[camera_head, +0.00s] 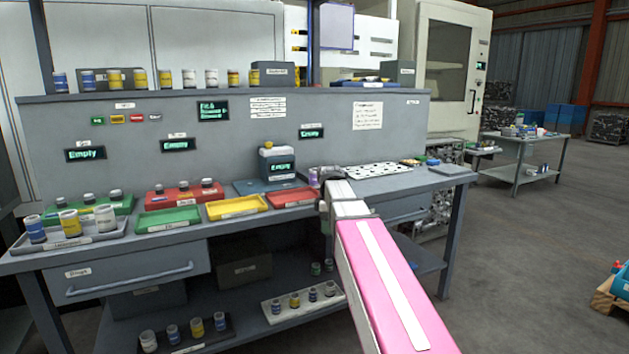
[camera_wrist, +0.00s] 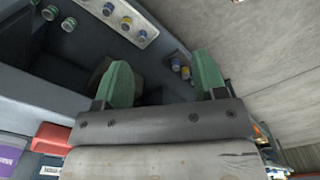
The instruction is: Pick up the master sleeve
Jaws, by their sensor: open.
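My gripper (camera_wrist: 161,78) shows in the wrist view as two green fingers spread apart with nothing between them. In the head view my pink and white arm reaches to the bench's front edge, where the fingers cannot be made out. No part is clearly marked as the master sleeve. Several small capped cylinders, blue, yellow or white, stand on the bench, the upper ledge and the lower shelf. A grey tray (camera_head: 105,239) at the bench's left end holds a blue cylinder (camera_head: 36,229), a yellow one (camera_head: 70,222) and a white one (camera_head: 105,218). Their labels are unreadable.
Green (camera_head: 168,219), yellow (camera_head: 237,207) and red (camera_head: 292,199) trays line the bench front. A dark canister (camera_head: 278,166) stands behind them. A white perforated board (camera_head: 365,171) lies to the right. The lower shelf carries a white tray (camera_head: 303,302) of cylinders. The right floor is mostly clear.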

